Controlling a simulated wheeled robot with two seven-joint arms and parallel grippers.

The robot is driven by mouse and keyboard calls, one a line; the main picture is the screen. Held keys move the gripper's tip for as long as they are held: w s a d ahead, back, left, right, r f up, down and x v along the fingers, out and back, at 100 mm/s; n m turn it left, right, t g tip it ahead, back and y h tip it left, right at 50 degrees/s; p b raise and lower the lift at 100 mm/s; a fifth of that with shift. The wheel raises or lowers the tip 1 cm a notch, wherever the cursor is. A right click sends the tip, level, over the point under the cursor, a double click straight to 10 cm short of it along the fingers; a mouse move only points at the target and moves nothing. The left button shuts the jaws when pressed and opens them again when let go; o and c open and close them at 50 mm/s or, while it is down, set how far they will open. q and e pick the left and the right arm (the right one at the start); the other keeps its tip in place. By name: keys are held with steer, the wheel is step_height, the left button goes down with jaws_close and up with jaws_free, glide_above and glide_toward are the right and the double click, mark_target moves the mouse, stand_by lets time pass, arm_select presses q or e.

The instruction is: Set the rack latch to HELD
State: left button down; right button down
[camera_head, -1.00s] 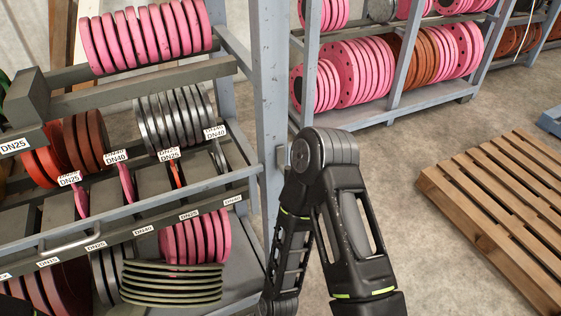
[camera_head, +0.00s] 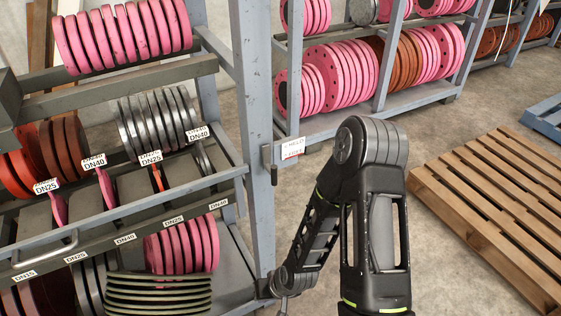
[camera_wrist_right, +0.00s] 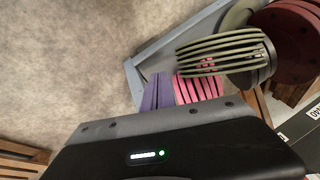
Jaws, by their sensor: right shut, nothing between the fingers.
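The rack latch (camera_head: 268,157) is a small grey block with a lever on the front upright of the near rack. A white label (camera_head: 292,148) beside it has HELD on its upper line and smaller red text below, too small to read. The lever's setting is not clear. My right arm stands just right of the upright, its elbow near the label and its forearm reaching down. The right gripper's fingers (camera_wrist_right: 157,91) show in the right wrist view, shut and empty, in front of the lower rack. My left gripper is not in view.
The near rack's upright (camera_head: 254,130) and shelves of pink, grey and orange flanges (camera_head: 125,38) stand at left. Green discs (camera_head: 158,293) lie low by my right arm. A wooden pallet (camera_head: 490,205) lies at right. Another flange rack (camera_head: 340,75) stands behind; floor between is clear.

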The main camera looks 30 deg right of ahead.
steer(key=w+d+r+m+t+h+b, duration=0.25)
steer(key=d+r, duration=0.25)
steer(key=d, duration=0.3)
steer(key=w+d+r+m+t+h+b, duration=0.1)
steer(key=w+d+r+t, duration=0.25)
steer(key=d, duration=0.55)
steer(key=w+d+r+m+t+h+b, duration=0.1)
steer(key=w+d+r+m+t, duration=0.1)
steer(key=w+d+r, duration=0.35)
steer(key=s+d+r+m+t+b, duration=0.1)
steer(key=d+r+t, duration=0.15)
steer(key=r, duration=0.35)
steer(key=s+d+r+m+t+b, duration=0.1)
steer(key=s+d+r+m+t, duration=0.1)
steer(key=d+r, duration=0.35)
steer(key=a+r+m+t+y, duration=0.1)
steer(key=a+r+m+y, duration=0.2)
steer(key=a+r+y, duration=0.2)
steer(key=a+r, duration=0.1)
steer(key=a, duration=0.1)
steer(key=shift+s+a, duration=0.25)
steer(key=shift+a, duration=0.1)
steer(key=shift+y, duration=0.25)
steer(key=shift+w, duration=0.15)
